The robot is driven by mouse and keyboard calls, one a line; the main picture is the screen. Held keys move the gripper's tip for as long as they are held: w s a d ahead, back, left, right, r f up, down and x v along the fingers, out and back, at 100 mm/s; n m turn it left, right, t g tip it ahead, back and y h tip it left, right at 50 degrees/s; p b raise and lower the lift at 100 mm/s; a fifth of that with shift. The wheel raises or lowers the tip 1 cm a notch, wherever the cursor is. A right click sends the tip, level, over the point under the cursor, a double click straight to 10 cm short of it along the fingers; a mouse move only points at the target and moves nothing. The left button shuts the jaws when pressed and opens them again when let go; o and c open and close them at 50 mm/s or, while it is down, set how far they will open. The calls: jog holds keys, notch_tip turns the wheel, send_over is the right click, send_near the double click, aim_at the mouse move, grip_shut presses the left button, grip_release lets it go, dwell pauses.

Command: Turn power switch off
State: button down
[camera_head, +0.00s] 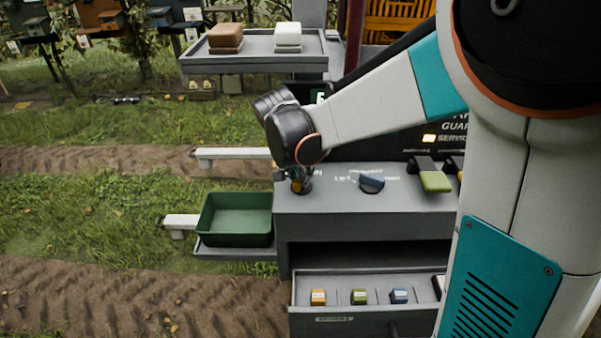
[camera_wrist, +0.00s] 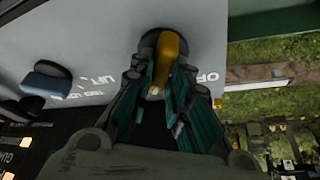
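The power switch is a yellow-orange handle (camera_wrist: 168,58) on a dark round base, at the top middle of the wrist view. Part of a white label starting "OF" shows to its right. In the head view the switch (camera_head: 301,184) sits at the left end of the grey console top, partly hidden under my gripper. My gripper (camera_wrist: 165,80) points down at it, one teal-padded finger on each side of the handle. The fingertips lie close against the handle and look shut on it. The lower part of the handle is hidden between the fingers.
A dark blue lift knob (camera_head: 371,183) and a green-tipped lever (camera_head: 433,178) stand to the right on the console. A green bin (camera_head: 235,238) is at the left. An open drawer (camera_head: 340,316) holds several small coloured blocks. A shelf (camera_head: 255,63) stands behind.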

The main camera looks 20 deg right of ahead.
dwell(0.4)
jog(key=n+y, duration=0.1)
jog(key=n, duration=0.1)
jog(key=n+t+p, duration=0.1)
jog(key=n, duration=0.2)
jog(key=shift+d+n+y, duration=0.15)
jog(key=shift+n+y, duration=0.15)
jog(key=shift+y, duration=0.1)
jog(key=n+y+p, duration=0.1)
jog(key=n+y, duration=0.1)
jog(key=n, duration=0.4)
jog(key=shift+n, duration=0.3)
jog(key=c, duration=1.5)
grip_release()
jog(key=shift+r, duration=0.1)
jog(key=v, duration=1.2)
jog(key=shift+s+d, duration=0.2)
jog(key=shift+s, duration=0.15)
